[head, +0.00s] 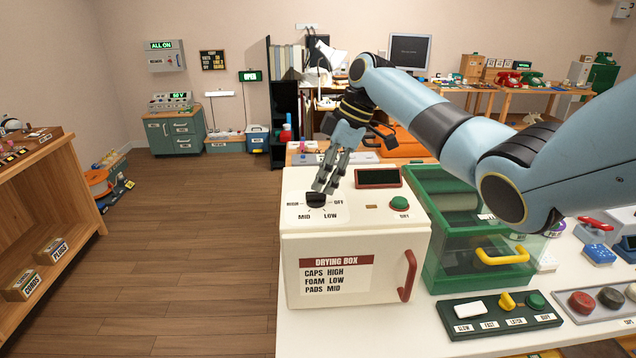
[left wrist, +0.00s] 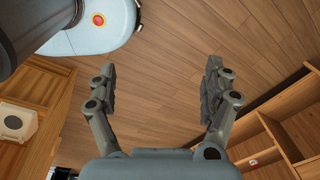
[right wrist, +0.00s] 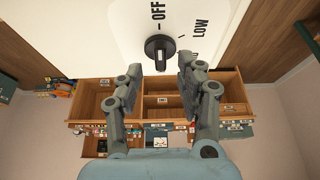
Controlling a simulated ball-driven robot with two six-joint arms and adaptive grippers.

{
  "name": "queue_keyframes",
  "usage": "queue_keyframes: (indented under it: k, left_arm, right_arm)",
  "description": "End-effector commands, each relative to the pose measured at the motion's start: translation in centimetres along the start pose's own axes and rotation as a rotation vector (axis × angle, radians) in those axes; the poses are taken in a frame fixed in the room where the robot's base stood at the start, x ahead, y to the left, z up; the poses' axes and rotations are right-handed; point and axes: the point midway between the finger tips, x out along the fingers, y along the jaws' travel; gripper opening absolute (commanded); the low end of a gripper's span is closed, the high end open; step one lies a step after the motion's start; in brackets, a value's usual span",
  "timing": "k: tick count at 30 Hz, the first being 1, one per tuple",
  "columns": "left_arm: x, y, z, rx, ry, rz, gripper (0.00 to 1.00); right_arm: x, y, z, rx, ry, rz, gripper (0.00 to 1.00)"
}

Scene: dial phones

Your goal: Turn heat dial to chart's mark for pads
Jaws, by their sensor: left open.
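The white drying box (head: 400,250) stands on the table, with the black heat dial (head: 316,199) on its top. HIGH, MID, LOW and OFF labels ring the dial; its pointer direction is hard to tell. My right gripper (head: 324,189) reaches down just above the dial. In the right wrist view the dial (right wrist: 160,50) shows just beyond the gap between the open, empty fingers (right wrist: 158,76); contact is not clear. My left gripper (left wrist: 160,76) is open and empty above the floor.
A green see-through box (head: 455,245) with a yellow handle stands right of the drying box. A green button (head: 400,203) and dark display (head: 378,178) are on the drying box top. A switch panel (head: 498,314) lies in front. Open floor lies to the left.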

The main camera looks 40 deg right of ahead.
Motion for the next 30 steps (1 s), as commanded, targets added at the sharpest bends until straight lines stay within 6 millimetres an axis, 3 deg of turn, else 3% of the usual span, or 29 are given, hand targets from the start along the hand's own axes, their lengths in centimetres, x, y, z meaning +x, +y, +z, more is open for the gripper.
queue_keyframes:
  k: [4, 9, 16, 25, 30]
  left_arm:
    - [-0.4, -0.1, -1.5, -0.001, 0.022, -0.001, 0.84]
    - [-0.5, -0.1, -3.8, -0.002, 0.056, -0.001, 0.84]
    - [-0.4, -0.1, -3.1, -0.002, 0.046, -0.001, 0.84]
    - [-0.4, -0.1, -2.0, -0.001, 0.029, -0.001, 0.84]
    - [-0.4, -0.1, -2.1, -0.001, 0.03, -0.001, 0.84]
  right_arm:
    - [2.0, 0.0, 0.0, 0.001, 0.0, -0.002, 0.38]
    - [3.0, 0.0, 0.0, 0.0, 0.0, -0.001, 0.38]
    - [3.1, 0.0, 0.0, 0.0, 0.0, 0.0, 0.38]
    - [3.1, 0.0, 0.0, 0.0, 0.0, 0.0, 0.0]
    - [3.1, 0.0, 0.0, 0.0, 0.0, 0.0, 0.0]
